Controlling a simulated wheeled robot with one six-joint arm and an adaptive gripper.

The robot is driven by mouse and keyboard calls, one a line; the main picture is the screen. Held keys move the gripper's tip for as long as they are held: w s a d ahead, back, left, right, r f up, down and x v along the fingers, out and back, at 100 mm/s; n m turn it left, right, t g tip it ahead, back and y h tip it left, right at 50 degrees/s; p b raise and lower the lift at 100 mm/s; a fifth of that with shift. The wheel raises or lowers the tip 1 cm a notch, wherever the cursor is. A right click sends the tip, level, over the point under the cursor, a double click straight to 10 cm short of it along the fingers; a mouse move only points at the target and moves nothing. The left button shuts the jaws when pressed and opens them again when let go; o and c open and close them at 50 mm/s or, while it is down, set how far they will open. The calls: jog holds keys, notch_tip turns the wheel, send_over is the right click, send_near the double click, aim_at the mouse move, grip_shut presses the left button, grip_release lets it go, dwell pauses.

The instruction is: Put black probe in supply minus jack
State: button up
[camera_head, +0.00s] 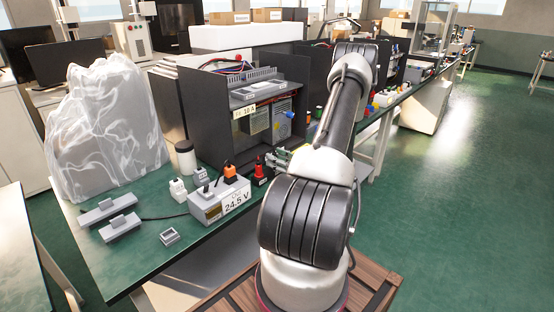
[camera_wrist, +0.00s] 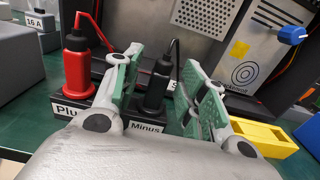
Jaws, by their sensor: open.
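The black probe (camera_wrist: 156,88) stands upright at a dark block with a "Minus" label (camera_wrist: 147,126); whether it is seated there cannot be told. My gripper (camera_wrist: 162,84) is open, with its green-padded fingers on either side of the probe. A gap shows on the right; contact on the left is unclear. The red probe (camera_wrist: 78,70) stands left of my gripper, behind the "Plus" label (camera_wrist: 68,112). In the head view, my gripper (camera_head: 287,158) is partly hidden by my arm, and the red probe (camera_head: 259,169) shows. I cannot identify the supply minus jack for sure.
A grey box reading 24.5 V (camera_head: 222,207), with black and orange parts on top, stands left of the red probe. A dark cabinet (camera_head: 205,125) rises behind. A yellow block (camera_wrist: 252,140) lies right of my gripper. The bench's front left (camera_head: 110,275) is clear.

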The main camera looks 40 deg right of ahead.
jog(key=s, duration=1.2)
jog(key=shift+d, duration=0.45)
jog(key=shift+f, duration=0.1)
